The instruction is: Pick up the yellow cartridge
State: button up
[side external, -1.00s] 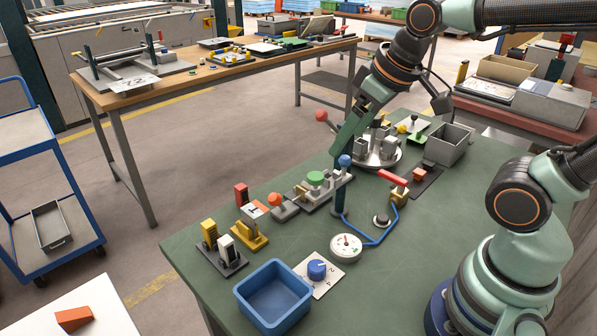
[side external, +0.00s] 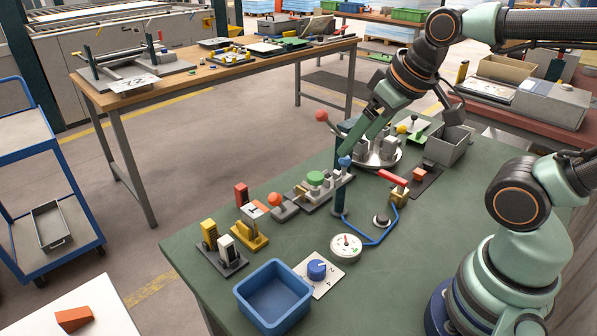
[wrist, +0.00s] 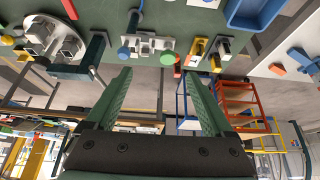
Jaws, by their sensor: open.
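The yellow cartridge (side external: 209,232) stands upright in a dark holder (side external: 236,266) near the left end of the green bench, beside a white cartridge (side external: 227,248). In the wrist view the yellow cartridge (wrist: 216,63) shows small, beyond the tip of the right finger. My gripper (side external: 354,143) is well to the right of it and farther back, behind the blue-knobbed post. It is open, and both fingers (wrist: 157,77) show in the wrist view with nothing between them.
Between my gripper and the cartridge are a fixture with a green button (side external: 315,178), an orange knob (side external: 275,199) and a yellow stand (side external: 247,237). A blue-knobbed post (side external: 341,190) rises near my gripper. A blue bin (side external: 273,297) stands at the front.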

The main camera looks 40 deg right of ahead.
jog(key=c, duration=0.3)
